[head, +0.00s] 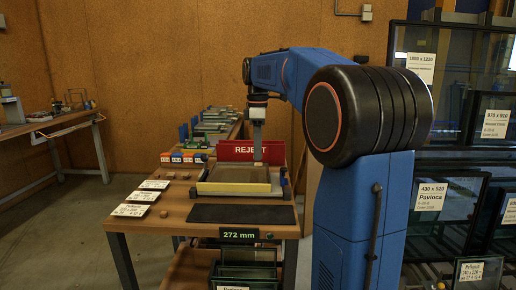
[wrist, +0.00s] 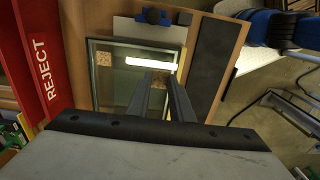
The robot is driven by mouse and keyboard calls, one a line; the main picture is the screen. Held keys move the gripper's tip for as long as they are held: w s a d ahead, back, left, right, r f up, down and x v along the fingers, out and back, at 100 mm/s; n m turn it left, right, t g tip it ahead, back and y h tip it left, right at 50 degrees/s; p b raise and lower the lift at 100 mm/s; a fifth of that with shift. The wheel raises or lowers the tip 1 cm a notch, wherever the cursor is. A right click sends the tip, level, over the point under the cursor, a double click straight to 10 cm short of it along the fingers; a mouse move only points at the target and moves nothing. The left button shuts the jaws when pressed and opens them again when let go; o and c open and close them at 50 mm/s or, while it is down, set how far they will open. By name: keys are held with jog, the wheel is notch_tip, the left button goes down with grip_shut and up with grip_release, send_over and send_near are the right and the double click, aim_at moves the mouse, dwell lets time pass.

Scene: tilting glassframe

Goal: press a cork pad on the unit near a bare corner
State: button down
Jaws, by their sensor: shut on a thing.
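The glass unit (wrist: 112,88) lies flat in a frame on the workbench. In the head view the frame (head: 234,187) shows a yellow front edge. One cork pad (wrist: 103,58) sits at the unit's upper left corner in the wrist view. The upper right and lower left corners look bare there; the lower right is partly hidden by my gripper. My gripper (wrist: 157,80) is over the unit, shut on a small brown cork pad (wrist: 159,83) between its fingertips. In the head view my gripper (head: 257,157) points down over the unit; whether the pad touches glass cannot be told.
A red REJECT sign (head: 236,151) stands behind the unit. A black mat (head: 222,213) lies in front, above a 272 mm display (head: 240,235). Label cards (head: 143,196) and small brown pieces lie at the left. Glass racks (head: 450,160) stand right.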

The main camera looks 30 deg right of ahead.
jog(key=shift+f, duration=3.3)
jog(key=shift+f, duration=0.5)
jog(key=c, duration=1.5)
grip_release()
notch_tip(320, 180, up, 18)
jog(key=shift+w+f, duration=0.15)
jog(key=shift+f, duration=0.1)
jog(key=shift+f, duration=0.1)
jog(key=c, duration=0.5)
jog(key=f, duration=0.8)
jog(key=shift+s+f, duration=0.2)
jog(key=shift+f, duration=0.15)
grip_shut()
send_over(258, 179)
jog(key=shift+f, duration=3.4)
